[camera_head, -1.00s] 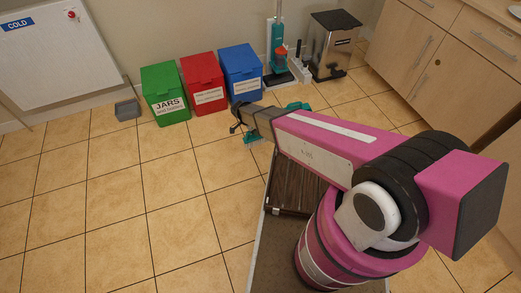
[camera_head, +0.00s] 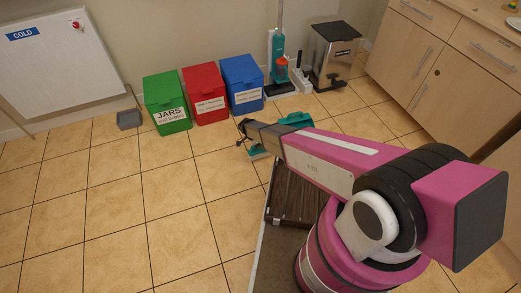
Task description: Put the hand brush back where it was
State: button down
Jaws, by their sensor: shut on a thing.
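The hand brush (camera_head: 258,152) is teal with a paler lower edge, seen below the front of my arm. Another teal part (camera_head: 294,120) shows just beyond the arm; the arm hides whether the two join. My gripper (camera_head: 244,130) is dark and points left. It is shut on the hand brush, held in front of the bins, but the grip itself is mostly hidden behind the wrist. Whether the brush touches the floor I cannot tell.
Green (camera_head: 167,108), red (camera_head: 206,95) and blue bins (camera_head: 243,84) stand along the wall. A teal upright cleaner (camera_head: 279,70) and a metal bin (camera_head: 334,55) stand right. Tiled floor at left is clear.

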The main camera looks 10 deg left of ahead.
jog(key=shift+w+f, duration=0.35)
jog(key=shift+d+f, duration=0.1)
jog(key=shift+f, duration=1.7)
jog(key=shift+f, duration=0.15)
jog(key=c, duration=1)
grip_release()
